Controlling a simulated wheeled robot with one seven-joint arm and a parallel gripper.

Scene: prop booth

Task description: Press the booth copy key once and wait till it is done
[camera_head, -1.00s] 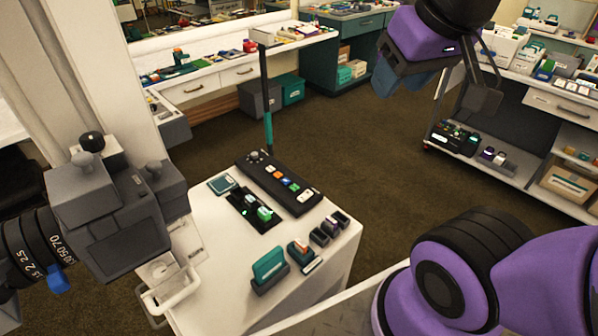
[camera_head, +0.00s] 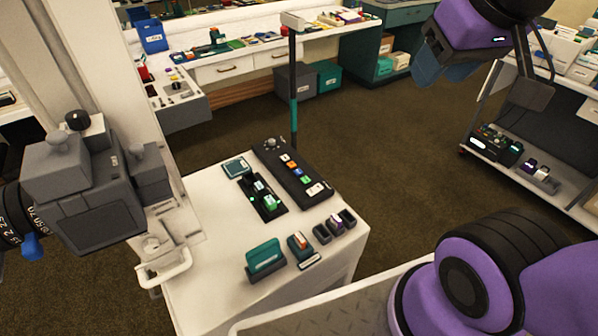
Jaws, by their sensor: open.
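A black control box (camera_head: 294,172) with a knob and a row of small coloured keys lies on the white cabinet (camera_head: 205,270). Its keys include a blue one, an orange one, a green one and a white one. I cannot read their marks, so I cannot tell which is the copy key. Beside it is a smaller black unit (camera_head: 262,197) with green-lit parts. My gripper (camera_head: 446,73) is open at the upper right, in the air, well apart from the box. Nothing shows between its fingers.
A teal holder (camera_head: 265,259), a stamp-like item (camera_head: 298,246) and dark cups (camera_head: 334,227) stand near the cabinet's front. A thin post (camera_head: 294,95) rises behind the box. A grey camera-like device (camera_head: 95,190) is at left. Open floor lies between cabinet and right-hand shelf (camera_head: 515,180).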

